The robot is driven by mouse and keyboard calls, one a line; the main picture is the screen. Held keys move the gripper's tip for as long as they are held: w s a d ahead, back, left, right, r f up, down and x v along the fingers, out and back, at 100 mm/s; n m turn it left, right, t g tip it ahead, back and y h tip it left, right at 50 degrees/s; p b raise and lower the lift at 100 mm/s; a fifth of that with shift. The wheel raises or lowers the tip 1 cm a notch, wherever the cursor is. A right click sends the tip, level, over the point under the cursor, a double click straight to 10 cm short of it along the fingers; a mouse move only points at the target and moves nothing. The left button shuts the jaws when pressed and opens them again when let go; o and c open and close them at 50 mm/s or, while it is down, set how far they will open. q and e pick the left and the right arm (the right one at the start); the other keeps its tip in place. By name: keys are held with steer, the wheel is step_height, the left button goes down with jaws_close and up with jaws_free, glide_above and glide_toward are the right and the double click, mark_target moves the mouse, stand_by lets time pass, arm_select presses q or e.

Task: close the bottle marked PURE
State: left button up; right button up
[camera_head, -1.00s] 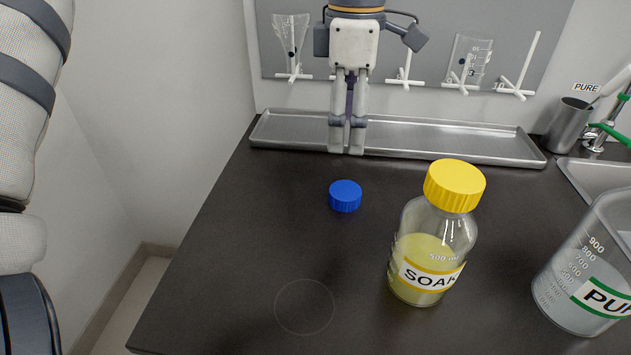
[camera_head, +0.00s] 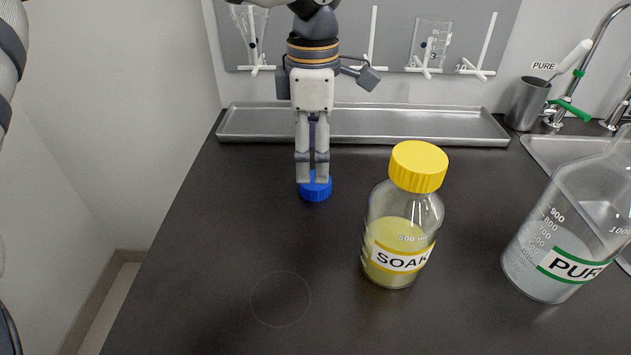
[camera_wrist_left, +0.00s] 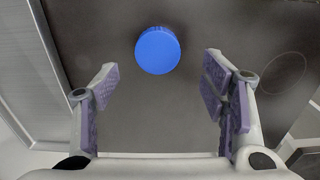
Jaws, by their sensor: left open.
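The blue cap (camera_head: 316,190) lies on the dark counter, left of the yellow-capped bottle. My left gripper (camera_head: 312,180) is directly behind and above the cap, its fingers pointing down. In the left wrist view the gripper (camera_wrist_left: 163,95) is open, and the blue cap (camera_wrist_left: 158,50) sits beyond the fingertips, between their lines, not held. The PURE bottle (camera_head: 565,235) stands at the right with clear liquid and a green-banded label. Its top is cut off by the picture edge, so its mouth is hidden. My right gripper is not in view.
The SOAK bottle (camera_head: 402,225) with yellow liquid and a yellow cap stands between the blue cap and the PURE bottle. A long metal tray (camera_head: 430,130) lies along the back wall. A sink (camera_head: 545,148) is at the right. The left front counter is clear.

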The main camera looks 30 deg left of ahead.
mark_target(315, 185)
arm_select(q)
steer(key=f, duration=0.5)
steer(key=shift+w+d, duration=0.3)
steer(key=c, duration=0.8)
